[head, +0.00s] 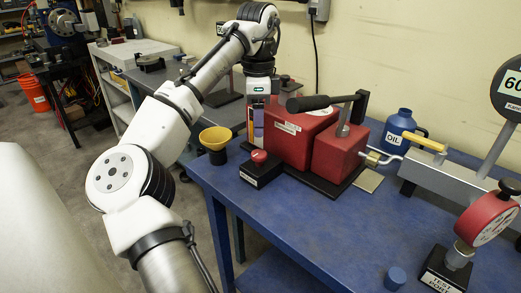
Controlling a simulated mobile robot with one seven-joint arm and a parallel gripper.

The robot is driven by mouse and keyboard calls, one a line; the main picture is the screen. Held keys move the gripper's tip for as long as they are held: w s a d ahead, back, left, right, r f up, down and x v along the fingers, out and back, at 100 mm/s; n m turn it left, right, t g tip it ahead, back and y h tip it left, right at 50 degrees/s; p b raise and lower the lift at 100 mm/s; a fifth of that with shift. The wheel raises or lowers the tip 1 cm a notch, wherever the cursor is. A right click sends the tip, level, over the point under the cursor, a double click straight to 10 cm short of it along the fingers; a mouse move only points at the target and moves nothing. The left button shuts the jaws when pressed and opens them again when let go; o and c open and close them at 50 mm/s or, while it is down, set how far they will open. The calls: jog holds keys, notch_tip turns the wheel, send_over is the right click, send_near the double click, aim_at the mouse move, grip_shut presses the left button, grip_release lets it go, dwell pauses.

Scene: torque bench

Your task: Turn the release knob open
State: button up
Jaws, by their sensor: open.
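The red hand pump (287,138) stands on a dark base plate on the blue bench, with a black-gripped lever (307,103) across its top. I cannot make out a release knob for certain; the pump's left side is partly hidden by my gripper. My gripper (255,138) points down beside the pump's left end, its fingers open as far as this small view shows, with nothing seen between them. A black box with a red round button (259,156) sits just in front of my gripper.
A yellow funnel cup (215,143) stands at the bench's left edge. A blue oil jug (398,131), a grey block with a yellow handle (425,142), a red gauge (487,219) and a blue cap (396,278) are to the right. The bench front centre is clear.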

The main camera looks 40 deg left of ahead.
aim_at(259, 153)
notch_tip(259, 153, down, 9)
jog(key=shift+r, duration=0.1)
dwell(0.3)
jog(key=c, duration=1)
